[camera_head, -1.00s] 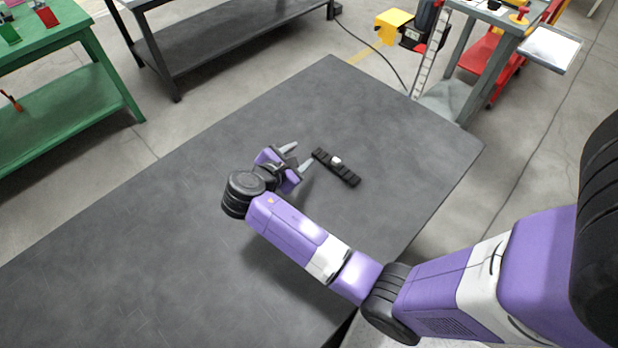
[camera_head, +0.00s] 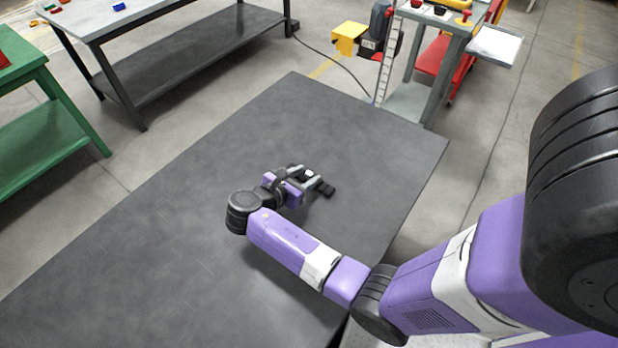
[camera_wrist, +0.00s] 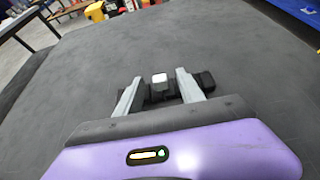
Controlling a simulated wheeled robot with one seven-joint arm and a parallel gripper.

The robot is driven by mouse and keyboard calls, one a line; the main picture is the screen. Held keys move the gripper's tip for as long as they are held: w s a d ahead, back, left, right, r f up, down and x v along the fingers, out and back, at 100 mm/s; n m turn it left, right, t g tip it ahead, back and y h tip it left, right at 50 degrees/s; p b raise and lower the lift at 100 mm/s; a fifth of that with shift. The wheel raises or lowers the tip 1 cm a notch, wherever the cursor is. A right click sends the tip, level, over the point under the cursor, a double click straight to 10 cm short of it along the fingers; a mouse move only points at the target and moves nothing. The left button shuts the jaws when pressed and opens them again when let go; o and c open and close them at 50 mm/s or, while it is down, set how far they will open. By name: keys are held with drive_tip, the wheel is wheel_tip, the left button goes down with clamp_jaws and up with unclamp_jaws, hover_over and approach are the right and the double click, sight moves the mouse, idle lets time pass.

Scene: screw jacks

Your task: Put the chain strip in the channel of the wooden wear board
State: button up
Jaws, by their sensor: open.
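A dark, segmented strip (camera_head: 327,189), which I take to be the chain strip, lies on the grey-black table. It has a small white-topped block (camera_wrist: 159,78) at its middle. My gripper (camera_head: 311,174) is at the strip with its fingers apart. In the wrist view my gripper (camera_wrist: 158,84) has one finger on each side of the block. The strip's right end (camera_wrist: 207,81) shows beyond the right finger. The fingers hide parts of the strip, and I cannot tell whether they touch it. No wooden wear board is recognisable in either view.
The dark tabletop (camera_head: 150,240) is otherwise bare, with free room around the strip. A green table (camera_head: 45,135) stands at the left and a grey workbench (camera_head: 190,55) at the back. A yellow item (camera_head: 348,38) and a ladder (camera_head: 388,60) stand beyond the far edge.

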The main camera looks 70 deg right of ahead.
drive_tip(key=shift+d+f, duration=0.2)
drive_tip(key=shift+d, duration=0.1)
clamp_jaws()
drive_tip(key=shift+r, duration=0.1)
idle(1.1)
